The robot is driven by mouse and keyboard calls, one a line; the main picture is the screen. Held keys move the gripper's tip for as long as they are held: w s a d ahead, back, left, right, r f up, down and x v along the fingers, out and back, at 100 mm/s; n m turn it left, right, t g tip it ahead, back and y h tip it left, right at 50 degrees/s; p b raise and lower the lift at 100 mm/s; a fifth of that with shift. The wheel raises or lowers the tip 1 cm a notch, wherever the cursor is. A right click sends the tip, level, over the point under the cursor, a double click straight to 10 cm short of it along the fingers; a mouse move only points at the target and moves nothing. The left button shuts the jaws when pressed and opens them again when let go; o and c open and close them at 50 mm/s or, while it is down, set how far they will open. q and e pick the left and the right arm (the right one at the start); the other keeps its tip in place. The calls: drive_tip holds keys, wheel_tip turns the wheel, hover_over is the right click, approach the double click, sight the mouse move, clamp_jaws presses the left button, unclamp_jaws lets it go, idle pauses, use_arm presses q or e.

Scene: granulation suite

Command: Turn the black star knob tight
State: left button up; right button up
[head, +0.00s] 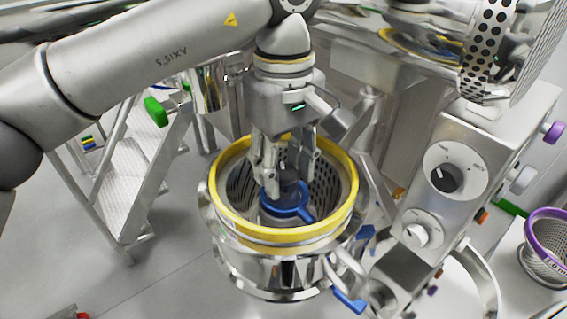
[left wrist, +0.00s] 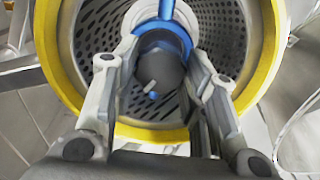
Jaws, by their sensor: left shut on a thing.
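The black star knob (head: 288,178) sits at the centre of a round perforated metal bowl (head: 236,192) with a yellow rim. It also shows in the left wrist view as a dark rounded shape (left wrist: 160,68) with a small light bar on it. A blue ring with a handle (head: 290,208) lies around the knob's lower part. My left gripper (head: 289,182) reaches down into the bowl, with one finger on each side of the knob, shut on it. The fingers hide parts of the knob, and its star outline is not clear. My right gripper is not in view.
A purple-rimmed sieve (head: 546,250) is at the far right. Metal steps (head: 135,165) stand behind on the left. The floor at front left is mostly clear.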

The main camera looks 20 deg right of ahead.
sight(284, 173)
use_arm(q)
drive_tip(key=shift+r, duration=0.1)
drive_tip(key=o, duration=1.1)
drive_tip(key=shift+c, duration=0.2)
drive_tip(key=shift+r, duration=0.2)
wheel_tip(284, 173, up, 12)
drive_tip(key=shift+f, duration=0.25)
